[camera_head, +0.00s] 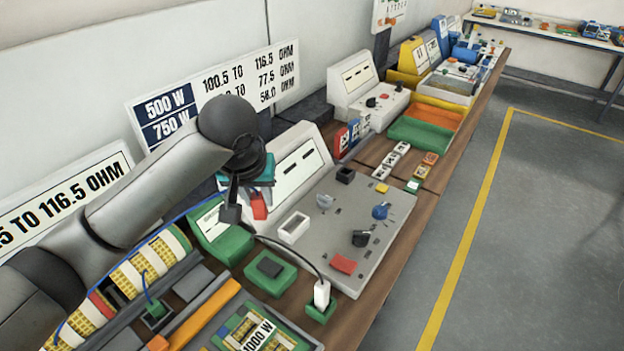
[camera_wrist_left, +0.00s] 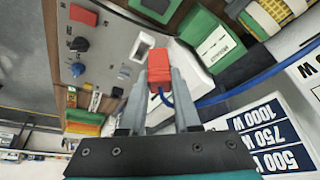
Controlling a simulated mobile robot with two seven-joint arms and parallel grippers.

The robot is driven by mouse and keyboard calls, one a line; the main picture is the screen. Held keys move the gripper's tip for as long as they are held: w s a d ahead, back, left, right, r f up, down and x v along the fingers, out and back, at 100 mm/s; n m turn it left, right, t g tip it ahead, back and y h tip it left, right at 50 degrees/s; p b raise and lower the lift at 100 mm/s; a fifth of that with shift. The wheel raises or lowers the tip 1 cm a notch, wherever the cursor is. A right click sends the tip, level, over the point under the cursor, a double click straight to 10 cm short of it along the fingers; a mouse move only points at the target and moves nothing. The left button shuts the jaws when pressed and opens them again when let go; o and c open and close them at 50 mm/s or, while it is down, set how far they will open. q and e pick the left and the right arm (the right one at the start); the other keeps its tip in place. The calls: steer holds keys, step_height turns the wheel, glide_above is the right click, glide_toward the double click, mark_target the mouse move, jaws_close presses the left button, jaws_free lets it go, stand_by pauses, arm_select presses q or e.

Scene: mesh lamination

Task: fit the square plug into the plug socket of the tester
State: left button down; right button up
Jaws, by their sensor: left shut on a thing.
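My left gripper (camera_head: 257,203) reaches in from the left and hangs above the left part of the grey tester (camera_head: 330,205). In the left wrist view its two grey fingers (camera_wrist_left: 160,88) are shut on a red square plug (camera_wrist_left: 159,68) with a blue cable. The plug (camera_head: 260,207) is partly hidden by a dark part in the head view. A white rectangular socket (camera_head: 293,227) stands on the tester panel, to the right of and below the plug in the head view. It also shows just beyond the plug in the left wrist view (camera_wrist_left: 143,48). Plug and socket look apart. My right gripper is out of view.
The panel carries a black square block (camera_head: 345,175), a blue knob (camera_head: 381,211), a black knob (camera_head: 361,238) and a red block (camera_head: 343,264). A white plug (camera_head: 321,293) with a dark cable stands in a green holder in front. A green box (camera_head: 225,242) stands to the left.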

arm_select(q)
steer(key=shift+s+a+f+b, duration=0.15)
steer(key=shift+a+b, duration=0.1)
steer(key=shift+b, duration=0.2)
steer(key=s+a+f+b, duration=0.2)
steer(key=s+a+b, duration=0.3)
steer(key=s+b, duration=0.1)
steer(key=shift+s+a+b, duration=0.15)
steer(key=shift+s+b, duration=0.15)
steer(key=shift+b, duration=0.25)
